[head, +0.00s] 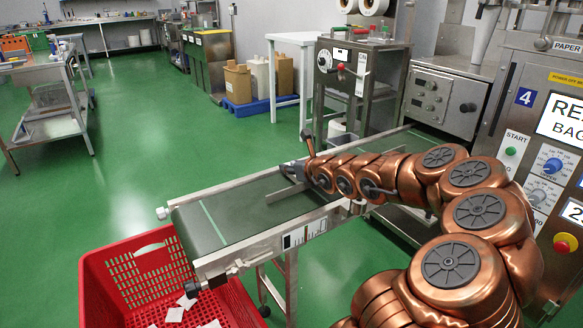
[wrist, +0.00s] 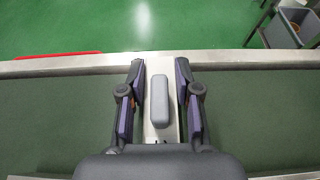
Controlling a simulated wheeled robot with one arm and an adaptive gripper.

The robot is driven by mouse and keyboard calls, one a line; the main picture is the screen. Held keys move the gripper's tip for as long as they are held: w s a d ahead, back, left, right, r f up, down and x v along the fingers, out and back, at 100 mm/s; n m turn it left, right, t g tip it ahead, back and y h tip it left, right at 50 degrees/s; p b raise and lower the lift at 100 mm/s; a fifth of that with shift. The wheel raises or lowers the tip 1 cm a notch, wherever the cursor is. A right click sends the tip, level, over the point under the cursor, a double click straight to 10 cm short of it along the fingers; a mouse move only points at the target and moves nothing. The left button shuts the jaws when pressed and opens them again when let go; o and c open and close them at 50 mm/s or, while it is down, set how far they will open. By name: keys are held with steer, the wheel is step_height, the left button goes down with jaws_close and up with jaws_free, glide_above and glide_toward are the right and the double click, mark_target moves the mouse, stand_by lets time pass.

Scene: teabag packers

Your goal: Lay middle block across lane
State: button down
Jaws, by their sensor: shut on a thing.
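The block is a pale metal bar with a rounded grey grip (wrist: 159,101) on top. In the wrist view the bar lies crosswise to the green conveyor belt (wrist: 62,120), and its far end meets the metal side rail (wrist: 90,64). My gripper (wrist: 160,80) has one finger on each side of the bar and is shut on it. In the head view part of the bar (head: 286,194) shows over the belt (head: 245,208), and my arm hides the rest. I cannot tell whether the bar rests on the belt or hangs just above it.
A red crate (head: 118,262) with several white teabags stands below the belt's near end. A machine with START buttons (head: 510,152) is at right. A steel cart (head: 50,125) stands at far left. Green floor is open between the cart and the belt.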

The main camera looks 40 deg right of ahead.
steer(key=c, duration=0.7)
jaws_free()
steer(key=shift+s, duration=0.1)
steer(key=shift+v, duration=5.9)
